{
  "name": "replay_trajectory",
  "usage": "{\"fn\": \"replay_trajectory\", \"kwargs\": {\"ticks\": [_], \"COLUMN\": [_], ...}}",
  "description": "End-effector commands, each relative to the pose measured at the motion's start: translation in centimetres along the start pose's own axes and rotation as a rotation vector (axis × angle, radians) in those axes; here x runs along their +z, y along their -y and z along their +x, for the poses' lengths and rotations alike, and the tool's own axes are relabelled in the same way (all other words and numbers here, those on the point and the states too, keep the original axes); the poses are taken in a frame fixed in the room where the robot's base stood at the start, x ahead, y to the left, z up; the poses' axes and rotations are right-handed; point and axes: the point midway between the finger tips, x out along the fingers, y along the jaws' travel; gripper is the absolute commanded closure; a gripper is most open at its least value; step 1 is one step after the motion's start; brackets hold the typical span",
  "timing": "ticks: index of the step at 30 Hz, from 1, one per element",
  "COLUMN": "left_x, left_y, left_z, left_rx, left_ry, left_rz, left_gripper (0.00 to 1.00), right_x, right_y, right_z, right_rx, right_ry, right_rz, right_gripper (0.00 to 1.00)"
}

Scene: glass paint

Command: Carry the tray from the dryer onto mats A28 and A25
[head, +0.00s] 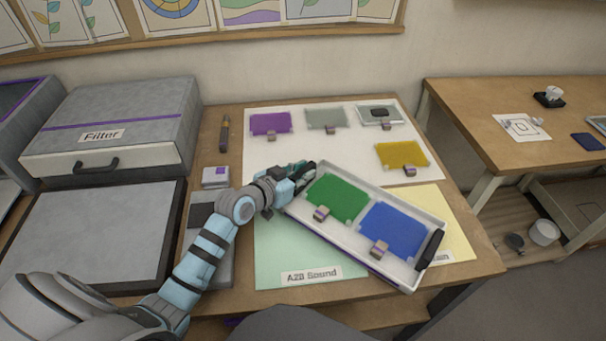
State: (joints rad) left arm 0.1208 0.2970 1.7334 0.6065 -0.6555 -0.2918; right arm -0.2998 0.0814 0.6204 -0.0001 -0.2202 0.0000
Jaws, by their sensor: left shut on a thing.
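The white tray (345,236) lies slantwise over the mats, carrying a green glass piece (338,196) and a blue glass piece (396,228), each with a small striped block. My left gripper (303,174) is shut on the tray's upper left end. A black handle (431,249) at the tray's lower right end is free. The pale green mat (285,248), labelled A28 Sound, is partly under the tray. The yellow mat (446,212) is at the right, its label mostly covered by the tray. I cannot tell whether the tray touches the mats. My right gripper is not in view.
A white sheet (345,141) behind holds purple, grey-green, clear and yellow pieces. A grey box labelled Filter (115,128) and a flat grey panel (90,235) stand left. A second table (480,110) is at the right, across a gap.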

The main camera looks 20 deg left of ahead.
Motion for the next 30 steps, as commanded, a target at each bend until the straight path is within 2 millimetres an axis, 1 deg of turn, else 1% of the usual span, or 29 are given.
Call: {"fn": "replay_trajectory", "kwargs": {"ticks": [1, 8, 9, 12, 20, 24, 26, 29, 30], "left_x": [-0.2, 0.5, 0.6, 0.5, 0.5, -0.4, -0.2, -0.3, -0.2], "left_y": [0.0, 0.0, 0.0, 0.1, 0.1, 0.1, 0.1, 0.1, 0.1], "left_z": [0.0, 0.2, 0.2, 0.2, 0.2, -0.2, -1.2, -3.5, -4.5], "left_rx": [0.001, 0.0, 0.0, -0.001, -0.001, -0.001, -0.003, 0.0, -0.002], "left_ry": [-0.004, -0.005, 0.0, 0.0, 0.0, 0.001, 0.002, 0.003, 0.003], "left_rz": [-0.003, -0.004, 0.0, 0.0, 0.0, 0.001, 0.003, 0.004, 0.005], "left_gripper": [1.0, 1.0, 0.79, 0.63, 0.63, 0.63, 0.63, 0.63, 0.63], "right_x": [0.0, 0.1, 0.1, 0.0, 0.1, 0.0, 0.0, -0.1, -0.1], "right_y": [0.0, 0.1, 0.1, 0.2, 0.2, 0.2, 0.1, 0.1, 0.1], "right_z": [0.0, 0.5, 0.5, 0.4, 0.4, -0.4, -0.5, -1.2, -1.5], "right_rx": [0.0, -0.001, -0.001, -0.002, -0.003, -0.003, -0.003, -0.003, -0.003], "right_ry": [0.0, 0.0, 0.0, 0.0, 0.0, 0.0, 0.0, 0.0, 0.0], "right_rz": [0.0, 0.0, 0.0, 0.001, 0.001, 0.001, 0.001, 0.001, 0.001], "right_gripper": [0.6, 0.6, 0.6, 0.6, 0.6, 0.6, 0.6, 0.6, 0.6]}}
